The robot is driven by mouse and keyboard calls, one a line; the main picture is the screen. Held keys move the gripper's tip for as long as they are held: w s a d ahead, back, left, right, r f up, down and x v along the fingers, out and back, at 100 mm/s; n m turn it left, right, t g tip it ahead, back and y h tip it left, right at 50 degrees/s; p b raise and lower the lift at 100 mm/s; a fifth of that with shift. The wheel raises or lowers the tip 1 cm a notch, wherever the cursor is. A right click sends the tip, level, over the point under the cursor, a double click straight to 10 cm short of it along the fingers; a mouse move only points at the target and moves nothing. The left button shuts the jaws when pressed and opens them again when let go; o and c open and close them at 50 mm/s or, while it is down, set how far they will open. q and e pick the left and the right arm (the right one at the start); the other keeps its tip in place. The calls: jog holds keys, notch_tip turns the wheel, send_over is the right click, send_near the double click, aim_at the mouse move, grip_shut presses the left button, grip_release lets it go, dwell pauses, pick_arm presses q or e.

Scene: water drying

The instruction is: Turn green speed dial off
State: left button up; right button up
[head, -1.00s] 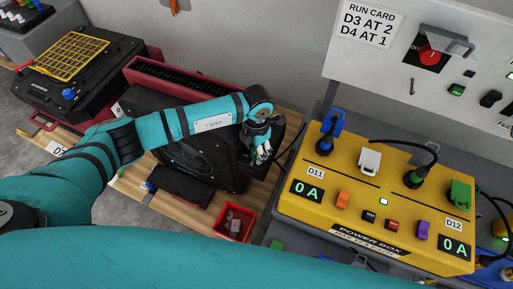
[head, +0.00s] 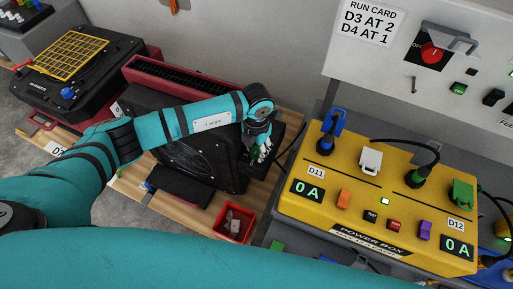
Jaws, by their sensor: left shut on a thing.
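My left gripper (head: 262,151) reaches down to the right end of the black blower (head: 212,158) on the wooden bench. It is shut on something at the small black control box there. A little green shows by the fingers, and I take it for the green speed dial (head: 254,154). Most of the dial is hidden by the fingers, so its setting cannot be read. My right gripper is out of view.
A yellow power box (head: 330,207) with switches and plugs stands right of the blower, both displays reading 0 A. A red bin (head: 246,232) sits in front. Another black unit with a yellow grille (head: 70,52) stands at far left.

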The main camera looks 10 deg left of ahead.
aim_at(257, 150)
pick_arm(q)
jog(key=o, duration=0.9)
jog(key=shift+c, duration=0.2)
notch_tip(257, 150, up, 12)
